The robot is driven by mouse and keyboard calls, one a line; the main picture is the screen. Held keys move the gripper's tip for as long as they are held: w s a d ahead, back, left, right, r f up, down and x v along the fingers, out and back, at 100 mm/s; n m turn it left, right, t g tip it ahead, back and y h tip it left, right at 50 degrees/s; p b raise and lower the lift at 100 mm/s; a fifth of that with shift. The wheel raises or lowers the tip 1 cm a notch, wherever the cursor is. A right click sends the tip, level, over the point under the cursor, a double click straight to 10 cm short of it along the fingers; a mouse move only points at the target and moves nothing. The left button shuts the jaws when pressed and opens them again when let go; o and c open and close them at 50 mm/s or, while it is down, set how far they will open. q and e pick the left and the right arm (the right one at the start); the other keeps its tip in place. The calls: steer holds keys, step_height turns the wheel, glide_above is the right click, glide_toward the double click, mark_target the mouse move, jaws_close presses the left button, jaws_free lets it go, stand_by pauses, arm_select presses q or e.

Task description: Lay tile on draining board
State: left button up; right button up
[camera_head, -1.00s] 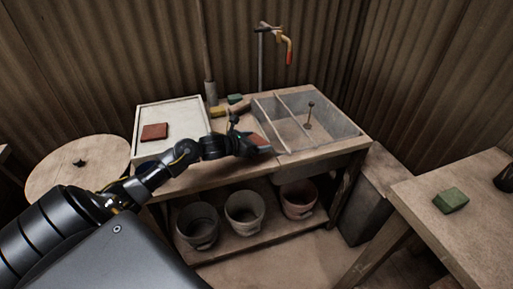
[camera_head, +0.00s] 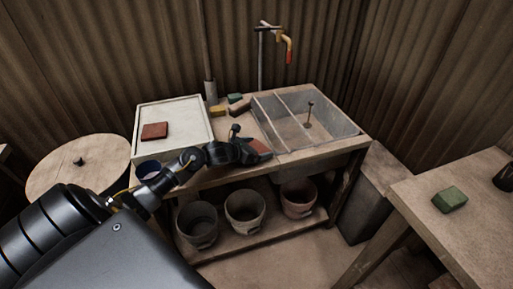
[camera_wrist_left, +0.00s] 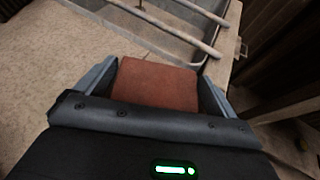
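My left gripper (camera_head: 256,150) is shut on a reddish-brown tile, just left of the sink at the front of the bench. In the left wrist view the held tile (camera_wrist_left: 155,84) sits flat between the two fingers (camera_wrist_left: 158,82). It appears above the wooden bench top; whether it touches is unclear. A pale rimmed board (camera_head: 190,128) lies at the left of the bench, apart from the gripper. It looks like the draining board. Another red-brown tile (camera_head: 154,131) lies on it. My right gripper is not in view.
The divided sink (camera_head: 340,132) is right of the gripper. Another green block (camera_head: 450,200) sits on the right table.

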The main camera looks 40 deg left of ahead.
arm_select(q)
steer(key=shift+o, duration=0.3)
steer(key=shift+r, duration=0.1)
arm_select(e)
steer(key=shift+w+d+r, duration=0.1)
arm_select(q)
steer(key=shift+r, duration=0.2)
steer(key=v, duration=1.1)
steer(key=shift+s+f, duration=0.15)
steer(key=shift+s, duration=0.05)
steer(key=shift+s+a, duration=0.1)
steer(key=shift+s, duration=0.2)
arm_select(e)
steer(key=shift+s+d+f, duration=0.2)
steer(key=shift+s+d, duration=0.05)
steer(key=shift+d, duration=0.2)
arm_select(q)
steer(key=shift+r, duration=0.3)
